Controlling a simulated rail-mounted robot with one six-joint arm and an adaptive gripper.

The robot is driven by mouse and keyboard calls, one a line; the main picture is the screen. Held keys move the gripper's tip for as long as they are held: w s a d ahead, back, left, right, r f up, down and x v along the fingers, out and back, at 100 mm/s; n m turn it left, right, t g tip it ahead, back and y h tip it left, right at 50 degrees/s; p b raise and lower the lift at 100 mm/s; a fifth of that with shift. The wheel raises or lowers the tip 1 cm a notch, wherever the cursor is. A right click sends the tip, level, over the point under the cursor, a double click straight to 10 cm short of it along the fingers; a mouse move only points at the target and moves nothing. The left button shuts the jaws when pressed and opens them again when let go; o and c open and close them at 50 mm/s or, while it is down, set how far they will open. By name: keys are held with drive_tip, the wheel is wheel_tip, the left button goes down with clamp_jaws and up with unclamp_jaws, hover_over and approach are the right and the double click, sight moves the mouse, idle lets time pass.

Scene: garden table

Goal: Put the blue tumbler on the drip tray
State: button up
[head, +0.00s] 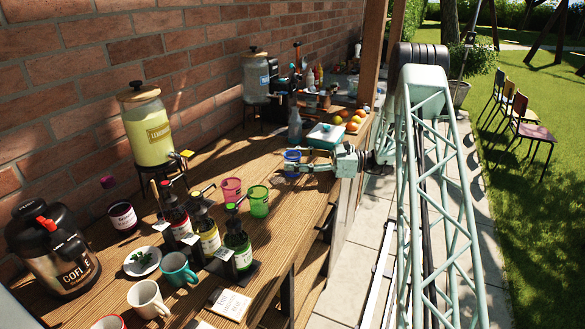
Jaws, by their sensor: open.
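The blue tumbler (293,155) stands on the wooden table near its right edge, partly hidden by my gripper. My gripper (285,166) reaches in from the right, low over the table, with its jaws open. Its fingers are at the tumbler; I cannot tell whether they touch it or whether the tumbler is fully between them. I cannot clearly make out the drip tray. A lemonade dispenser (147,131) with a tap stands against the wall at left, and a second dispenser (256,80) stands farther back.
Pink (231,190) and green (259,202) tumblers stand nearer. Dark pump bottles (206,230) crowd the middle front. Bare wood (225,155) lies left of the blue tumbler.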

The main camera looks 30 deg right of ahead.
drive_tip(key=shift+c, duration=0.4)
drive_tip(key=c, duration=1)
drive_tip(key=shift+o, duration=0.2)
drive_tip(key=shift+r, duration=0.1)
drive_tip(key=shift+r+p, duration=0.55)
drive_tip(key=shift+r, duration=1.1)
drive_tip(key=d+r+p, duration=0.1)
drive_tip(key=d+p, duration=0.1)
drive_tip(key=d, duration=1.4)
drive_tip(key=shift+r, duration=0.25)
